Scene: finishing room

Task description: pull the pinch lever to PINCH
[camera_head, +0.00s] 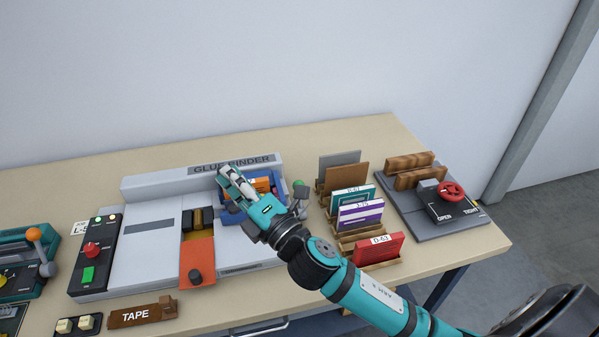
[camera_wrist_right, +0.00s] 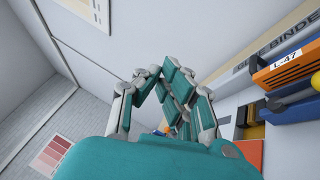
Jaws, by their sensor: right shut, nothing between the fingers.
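The glue binder (camera_head: 150,190) is a long grey machine on the bench; its name strip also shows in the wrist view (camera_wrist_right: 262,58). At its right end, just beyond my right gripper, stand a small green knob (camera_head: 298,183) and a dark grey knob on a stem (camera_head: 301,193). I cannot read a PINCH label, so which one is the pinch lever is unclear. My right gripper (camera_head: 228,174) is shut and empty above the binder. In the wrist view its fingers (camera_wrist_right: 158,72) meet at the tips. My arm hides part of the binder's right end. My left gripper is out of view.
An orange book labelled L-47 (camera_wrist_right: 290,63) sits in the binder beside my gripper. To the right are a rack (camera_head: 362,232) of books and boards and a press with a red handwheel (camera_head: 452,191). An orange-knobbed lever (camera_head: 34,234) stands far left. A TAPE block (camera_head: 142,314) lies in front.

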